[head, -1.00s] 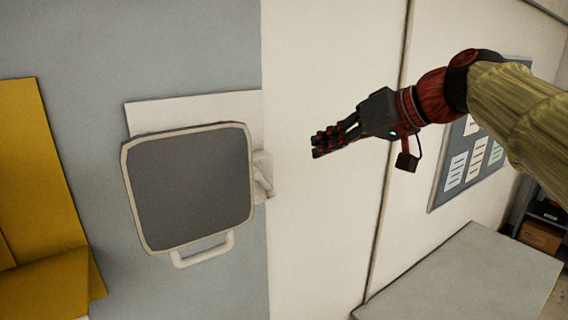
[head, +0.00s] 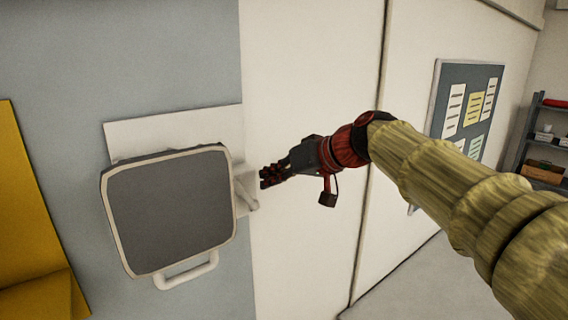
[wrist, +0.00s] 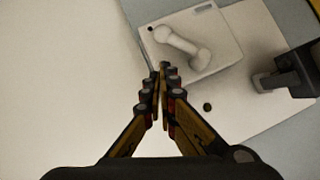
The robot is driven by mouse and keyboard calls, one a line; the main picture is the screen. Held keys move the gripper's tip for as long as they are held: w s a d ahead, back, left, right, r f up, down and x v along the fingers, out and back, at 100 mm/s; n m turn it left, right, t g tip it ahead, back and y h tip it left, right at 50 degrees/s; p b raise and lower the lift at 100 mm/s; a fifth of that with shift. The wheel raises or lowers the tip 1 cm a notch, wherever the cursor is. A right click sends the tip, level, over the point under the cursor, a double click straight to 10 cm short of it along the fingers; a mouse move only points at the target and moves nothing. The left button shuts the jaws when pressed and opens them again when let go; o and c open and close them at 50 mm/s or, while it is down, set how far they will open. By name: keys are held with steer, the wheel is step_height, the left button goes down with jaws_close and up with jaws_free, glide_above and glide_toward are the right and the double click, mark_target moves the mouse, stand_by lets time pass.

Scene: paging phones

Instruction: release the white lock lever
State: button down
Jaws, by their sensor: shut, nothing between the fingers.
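The white lock lever (head: 248,192) sticks out at the right side of the grey-faced panel (head: 170,210). It is partly hidden behind the panel in the head view. In the wrist view the lever (wrist: 182,45) is a pale bar with rounded ends, lying slantwise on a light square plate (wrist: 215,45). My gripper (head: 264,177) is shut and empty, just right of the lever in the head view. In the wrist view my fingertips (wrist: 163,70) are together near the plate's lower left edge, below the lever. I cannot tell whether they touch the plate.
A white backing plate (head: 175,125) is on the wall behind the panel, with a pale loop handle (head: 188,272) below. A black block (wrist: 283,80) sits right of the lever plate in the wrist view. A yellow fixture (head: 35,210) is at far left.

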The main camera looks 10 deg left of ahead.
steer(key=shift+s+a+f, duration=0.15)
steer(key=shift+a+f, duration=0.1)
steer(key=shift+f, duration=0.4)
steer(key=shift+s+a+f, duration=0.1)
steer(key=shift+a+f, duration=0.1)
steer(key=shift+f, duration=0.4)
steer(key=shift+f, duration=0.15)
steer(key=shift+f+b, duration=0.1)
steer(key=shift+b, duration=0.35)
